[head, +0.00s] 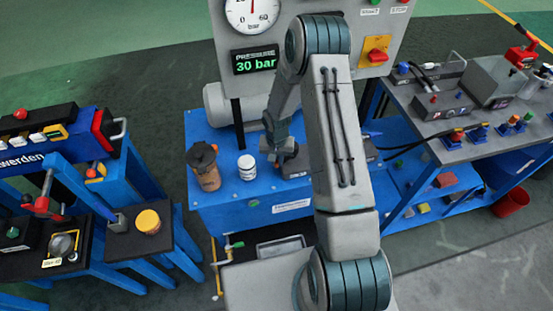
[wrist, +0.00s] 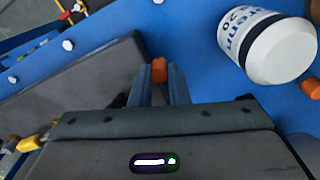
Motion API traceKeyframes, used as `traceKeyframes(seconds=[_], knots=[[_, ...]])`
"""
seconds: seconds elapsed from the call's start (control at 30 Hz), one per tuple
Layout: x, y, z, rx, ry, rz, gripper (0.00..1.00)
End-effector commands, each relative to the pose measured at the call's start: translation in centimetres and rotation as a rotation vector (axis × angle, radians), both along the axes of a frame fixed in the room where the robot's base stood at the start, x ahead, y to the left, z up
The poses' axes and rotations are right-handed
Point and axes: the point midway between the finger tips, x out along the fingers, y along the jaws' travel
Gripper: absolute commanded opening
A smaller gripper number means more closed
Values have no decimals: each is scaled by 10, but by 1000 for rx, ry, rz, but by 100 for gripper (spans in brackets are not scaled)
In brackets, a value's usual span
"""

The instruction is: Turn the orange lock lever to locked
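The orange lock lever (wrist: 159,70) shows in the wrist view as a small orange end between my fingertips, above the blue surface. My gripper (wrist: 160,88) has one finger on each side of it, and the fingers appear closed against it. Most of the lever is hidden, so its position is not clear. In the head view my gripper (head: 284,150) is low over the blue cabinet (head: 240,215), right of a white jar. My arm and gripper hide the lever there.
The white jar (head: 247,167) stands close to my gripper and also shows in the wrist view (wrist: 265,45). A brown cup (head: 204,168) stands left of it. A gauge panel (head: 225,55) reading 30 bar rises behind. A workbench (head: 440,130) stands at the right.

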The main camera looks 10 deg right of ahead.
Motion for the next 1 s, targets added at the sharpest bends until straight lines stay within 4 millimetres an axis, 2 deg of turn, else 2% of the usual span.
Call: traceKeyframes(seconds=[0.47,0.67,1.0], knots=[[-5,-2,-2,1,2,57,0],[-13,-8,-3,0,1,183,0],[-30,-25,-2,1,1,497,0]])
